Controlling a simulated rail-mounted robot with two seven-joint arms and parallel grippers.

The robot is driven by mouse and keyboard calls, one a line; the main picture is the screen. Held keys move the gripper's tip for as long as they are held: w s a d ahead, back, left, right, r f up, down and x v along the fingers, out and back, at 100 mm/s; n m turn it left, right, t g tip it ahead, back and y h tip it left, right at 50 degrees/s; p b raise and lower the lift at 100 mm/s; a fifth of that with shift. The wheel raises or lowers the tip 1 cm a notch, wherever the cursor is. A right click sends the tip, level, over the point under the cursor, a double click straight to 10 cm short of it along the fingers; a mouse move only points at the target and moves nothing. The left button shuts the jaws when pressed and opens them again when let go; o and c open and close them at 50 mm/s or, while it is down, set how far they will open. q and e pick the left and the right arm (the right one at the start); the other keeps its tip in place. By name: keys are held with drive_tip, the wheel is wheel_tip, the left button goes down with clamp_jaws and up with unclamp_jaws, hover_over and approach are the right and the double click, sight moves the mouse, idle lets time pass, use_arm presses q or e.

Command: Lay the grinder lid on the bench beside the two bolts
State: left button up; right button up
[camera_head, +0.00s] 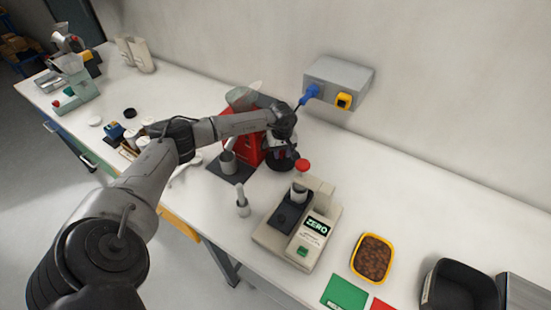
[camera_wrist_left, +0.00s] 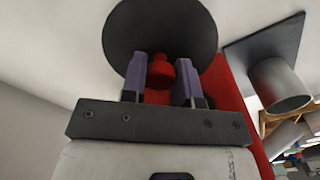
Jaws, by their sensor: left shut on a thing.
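The grinder lid is a dark round disc with a red knob; in the left wrist view the lid (camera_wrist_left: 190,25) is beyond my fingers. My left gripper (camera_wrist_left: 160,74) has its two fingers on either side of the red knob and is shut on it. In the head view the left gripper (camera_head: 281,150) is beside the red grinder (camera_head: 247,152), with the dark disc (camera_head: 284,164) partly hidden under it. I cannot tell whether the lid touches anything below. I cannot make out the two bolts. My right gripper is out of view.
A white pestle-like piece (camera_head: 242,207) and a ZERO scale (camera_head: 308,243) are nearer on the bench (camera_head: 425,205). A wall box (camera_head: 338,82) is behind. Bare bench lies right of the lid.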

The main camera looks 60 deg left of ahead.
sight(281, 158)
use_arm(q)
drive_tip(key=shift+f+b, duration=1.15)
drive_tip(key=shift+f, duration=0.6)
drive_tip(key=shift+a, duration=0.1)
drive_tip(key=shift+f, duration=0.2)
drive_tip(key=o, duration=0.9)
drive_tip(key=shift+r, duration=0.1)
drive_tip(key=shift+o, duration=0.2)
